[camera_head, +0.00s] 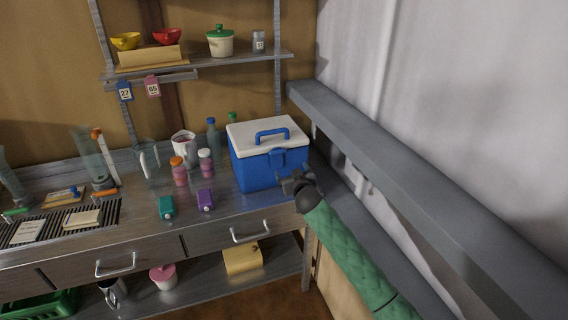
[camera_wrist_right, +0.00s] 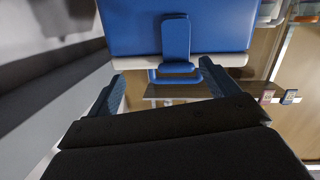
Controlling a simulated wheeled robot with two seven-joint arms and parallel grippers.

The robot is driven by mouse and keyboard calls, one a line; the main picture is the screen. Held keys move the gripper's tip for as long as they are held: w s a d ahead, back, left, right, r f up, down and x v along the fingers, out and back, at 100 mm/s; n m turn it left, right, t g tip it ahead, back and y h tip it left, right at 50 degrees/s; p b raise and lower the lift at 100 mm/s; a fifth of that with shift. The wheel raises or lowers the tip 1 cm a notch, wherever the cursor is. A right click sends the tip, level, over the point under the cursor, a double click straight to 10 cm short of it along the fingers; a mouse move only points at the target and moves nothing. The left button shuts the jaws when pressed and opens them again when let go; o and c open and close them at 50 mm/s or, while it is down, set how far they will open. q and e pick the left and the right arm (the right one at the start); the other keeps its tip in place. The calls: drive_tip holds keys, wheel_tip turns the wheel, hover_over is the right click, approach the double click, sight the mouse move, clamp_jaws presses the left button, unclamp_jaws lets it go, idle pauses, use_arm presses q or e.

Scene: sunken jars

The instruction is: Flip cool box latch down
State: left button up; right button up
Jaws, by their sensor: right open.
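The cool box (camera_head: 255,166) stands on the metal counter's right end, with a blue body, white lid (camera_head: 262,133) and blue carrying handle (camera_head: 271,133). Its blue latch (camera_head: 278,158) is at the front; whether it is raised or fastened I cannot tell. In the right wrist view the picture is inverted: the latch (camera_wrist_right: 176,42) crosses the blue body and pale lid edge. My right gripper (camera_head: 297,182) is just in front of the box's lower right. In the wrist view its fingers (camera_wrist_right: 162,72) are open, empty and spread either side of the latch line. My left gripper is out of view.
A grey rail (camera_head: 400,165) runs along the wall right of the box. Pink bottles (camera_head: 206,165), a purple item (camera_head: 205,200) and a teal item (camera_head: 166,207) stand left of it. A wall shelf (camera_head: 220,60) is above. Counter in front of the box is bare.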

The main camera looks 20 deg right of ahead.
sight(278, 153)
drive_tip(key=shift+m+t+y, duration=0.3)
drive_tip(key=shift+t+y, duration=0.4)
drive_tip(key=shift+t, duration=0.1)
drive_tip(key=w, duration=0.2)
drive_tip(key=w+a+r+p, duration=0.1)
drive_tip(key=w, duration=0.1)
drive_tip(key=w+a+r+p, duration=0.1)
drive_tip(key=w, duration=0.1)
drive_tip(key=shift+w+r, duration=0.2)
drive_tip(key=shift+r, duration=0.05)
drive_tip(key=shift+w+p, duration=0.45)
drive_tip(key=shift+w, duration=0.15)
drive_tip(key=shift+w+a+f, duration=0.1)
drive_tip(key=shift+w, duration=0.3)
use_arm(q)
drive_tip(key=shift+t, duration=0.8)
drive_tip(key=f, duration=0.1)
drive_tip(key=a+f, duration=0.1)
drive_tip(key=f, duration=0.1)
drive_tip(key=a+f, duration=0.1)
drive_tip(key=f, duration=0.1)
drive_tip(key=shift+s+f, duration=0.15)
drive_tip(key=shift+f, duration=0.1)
use_arm(e)
drive_tip(key=c, duration=1.4)
drive_tip(key=shift+s, duration=0.1)
